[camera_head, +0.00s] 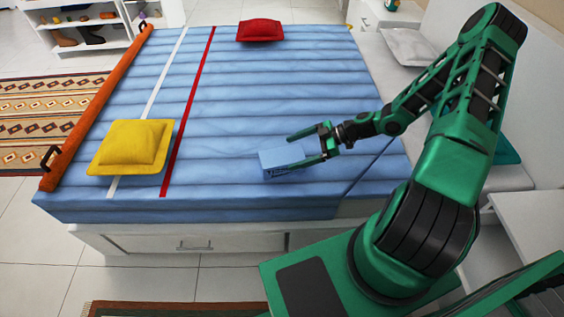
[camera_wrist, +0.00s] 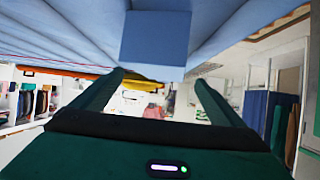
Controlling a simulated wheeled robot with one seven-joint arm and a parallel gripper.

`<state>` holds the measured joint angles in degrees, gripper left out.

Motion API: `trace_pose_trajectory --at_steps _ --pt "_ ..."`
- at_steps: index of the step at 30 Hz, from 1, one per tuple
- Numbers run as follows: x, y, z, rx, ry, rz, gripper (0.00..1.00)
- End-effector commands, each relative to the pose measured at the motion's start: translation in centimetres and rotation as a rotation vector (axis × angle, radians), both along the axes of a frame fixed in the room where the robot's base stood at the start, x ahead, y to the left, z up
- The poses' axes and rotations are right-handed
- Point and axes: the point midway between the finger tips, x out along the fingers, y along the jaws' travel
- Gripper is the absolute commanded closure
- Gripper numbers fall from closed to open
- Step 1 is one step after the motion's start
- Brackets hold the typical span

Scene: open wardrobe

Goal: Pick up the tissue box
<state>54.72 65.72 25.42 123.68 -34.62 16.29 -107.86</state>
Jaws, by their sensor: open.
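The tissue box (camera_head: 281,160) is a small blue box on the blue bed, right of the middle, in the head view. In the wrist view the tissue box (camera_wrist: 155,38) shows as a plain blue face at the top centre, beyond the fingertips. My gripper (camera_head: 297,152) is open, with its two fingers pointing left at the right side of the box. In the wrist view my gripper (camera_wrist: 159,78) has empty space between its fingers. I cannot tell whether the fingertips overlap the box's sides or touch it.
The blue bed (camera_head: 230,110) carries a yellow cushion (camera_head: 132,146) at left and a red cushion (camera_head: 260,30) at the back. An orange rail (camera_head: 95,110) runs along its left edge. A white pillow (camera_head: 410,46) lies at right. The bed around the box is clear.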

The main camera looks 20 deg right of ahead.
Motion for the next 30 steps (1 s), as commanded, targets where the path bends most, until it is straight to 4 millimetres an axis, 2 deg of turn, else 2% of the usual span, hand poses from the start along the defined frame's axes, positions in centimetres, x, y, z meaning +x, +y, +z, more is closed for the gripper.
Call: trace_pose_trajectory --at_steps 3,6,13,19,30 --pt "0.4 1.6 -0.8 0.002 0.000 0.002 0.07" --pt "0.7 2.3 -1.3 0.001 0.000 0.001 0.07" --pt "0.8 2.4 -1.4 0.000 0.000 0.000 0.07" --pt "0.8 2.4 -1.4 0.000 0.001 0.000 0.55" --pt "0.7 2.4 -1.4 -0.001 0.002 -0.001 0.57"
